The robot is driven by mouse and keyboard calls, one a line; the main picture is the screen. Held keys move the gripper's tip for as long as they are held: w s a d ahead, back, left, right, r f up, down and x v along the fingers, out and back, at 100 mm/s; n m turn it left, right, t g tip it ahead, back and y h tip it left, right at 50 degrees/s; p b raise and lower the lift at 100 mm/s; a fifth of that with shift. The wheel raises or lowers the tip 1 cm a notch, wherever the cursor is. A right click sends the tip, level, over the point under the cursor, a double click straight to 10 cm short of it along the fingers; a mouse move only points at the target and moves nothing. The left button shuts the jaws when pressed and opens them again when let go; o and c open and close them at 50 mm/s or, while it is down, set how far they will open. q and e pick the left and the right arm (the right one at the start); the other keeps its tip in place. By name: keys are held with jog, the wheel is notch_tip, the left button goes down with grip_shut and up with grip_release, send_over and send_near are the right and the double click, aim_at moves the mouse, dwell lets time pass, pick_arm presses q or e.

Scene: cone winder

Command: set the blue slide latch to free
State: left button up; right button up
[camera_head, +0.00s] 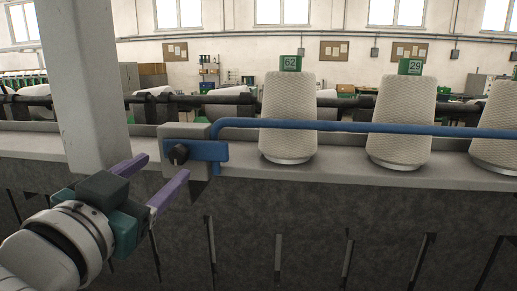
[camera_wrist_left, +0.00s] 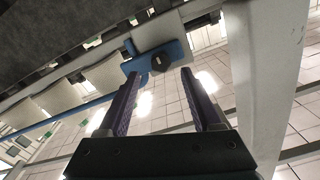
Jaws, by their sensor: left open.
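The blue slide latch (camera_head: 208,150) is a flat blue plate with a dark knob (camera_head: 178,154), on a grey block (camera_head: 184,131) at the machine's front ledge. A long blue bar runs right from it. My left gripper (camera_head: 160,178) has purple fingers, spread open and empty, just in front of and below the knob. In the left wrist view the latch (camera_wrist_left: 153,50) and its knob (camera_wrist_left: 160,62) lie beyond the open fingertips (camera_wrist_left: 160,72), roughly between them. No contact shows. My right gripper is in neither view.
Several pale yarn cones (camera_head: 288,115) stand along the ledge to the right, behind the blue bar (camera_head: 370,128). A grey upright post (camera_head: 82,80) stands left of the latch. The dark machine front (camera_head: 300,220) drops below the ledge.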

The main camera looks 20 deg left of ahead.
aim_at(176, 158)
pick_arm(q)
jog(key=shift+p+x, duration=0.35)
jog(key=shift+x, duration=1.85)
jog(key=shift+c, duration=0.3)
grip_shut()
